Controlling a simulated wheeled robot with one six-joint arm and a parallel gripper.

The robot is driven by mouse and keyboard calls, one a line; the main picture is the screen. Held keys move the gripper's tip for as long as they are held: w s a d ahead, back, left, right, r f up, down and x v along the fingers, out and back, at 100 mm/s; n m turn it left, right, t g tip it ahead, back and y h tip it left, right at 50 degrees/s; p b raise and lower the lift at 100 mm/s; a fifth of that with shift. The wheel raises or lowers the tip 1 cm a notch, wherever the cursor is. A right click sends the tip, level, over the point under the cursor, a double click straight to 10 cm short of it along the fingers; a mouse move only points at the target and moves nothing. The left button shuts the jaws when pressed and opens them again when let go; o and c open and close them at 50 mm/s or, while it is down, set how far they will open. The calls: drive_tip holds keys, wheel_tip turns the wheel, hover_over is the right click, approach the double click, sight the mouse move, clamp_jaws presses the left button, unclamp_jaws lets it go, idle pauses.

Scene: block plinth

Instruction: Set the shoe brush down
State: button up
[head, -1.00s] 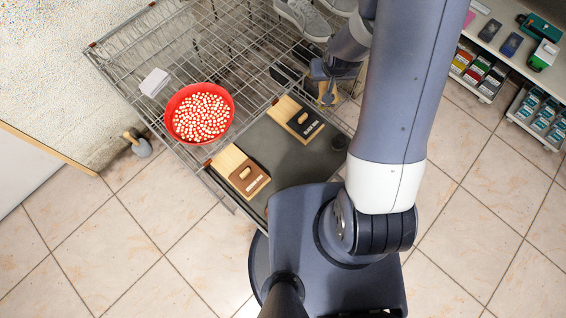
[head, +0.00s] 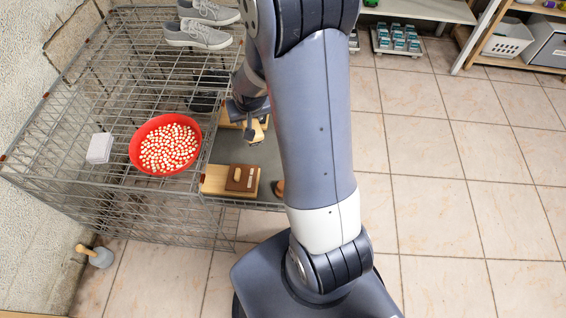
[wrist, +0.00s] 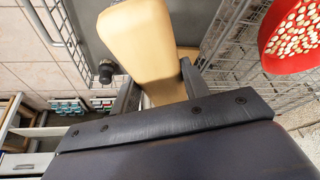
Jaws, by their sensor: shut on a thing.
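My gripper (head: 250,118) is shut on the shoe brush, a tan wooden piece (wrist: 142,45) that fills the space between the fingers in the wrist view. In the head view a bit of its tan wood (head: 261,128) shows beside the fingers. My gripper is over the dark grey mat (head: 262,155), in front of the rear wooden plinth (head: 230,112), which it partly hides. I cannot tell whether the brush touches anything below. A nearer wooden plinth (head: 215,180) carries a brown panel with a small tan oval piece and a white label.
Grey shoes (head: 198,34) are at the back. A wooden-handled tool (head: 97,256) lies on the floor.

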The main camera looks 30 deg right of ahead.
drive_tip(key=s+d+f+m+h+b, duration=0.2)
drive_tip(key=d+f+m+b, duration=0.6)
drive_tip(key=b, duration=1)
drive_tip(key=f+n+b, duration=0.1)
drive_tip(key=f, duration=0.2)
drive_tip(key=d+f+n+b, duration=0.1)
drive_tip(key=f, duration=0.2)
drive_tip(key=d+f+n+b, duration=0.1)
drive_tip(key=f, duration=0.1)
drive_tip(key=shift+d+f+g+b, duration=0.15)
drive_tip(key=shift+f+g+b, duration=0.15)
drive_tip(key=shift+f+b, duration=0.1)
drive_tip(key=shift+f, duration=0.2)
drive_tip(key=o, duration=1.1)
drive_tip(key=shift+o, duration=0.2)
drive_tip(key=shift+r, duration=0.15)
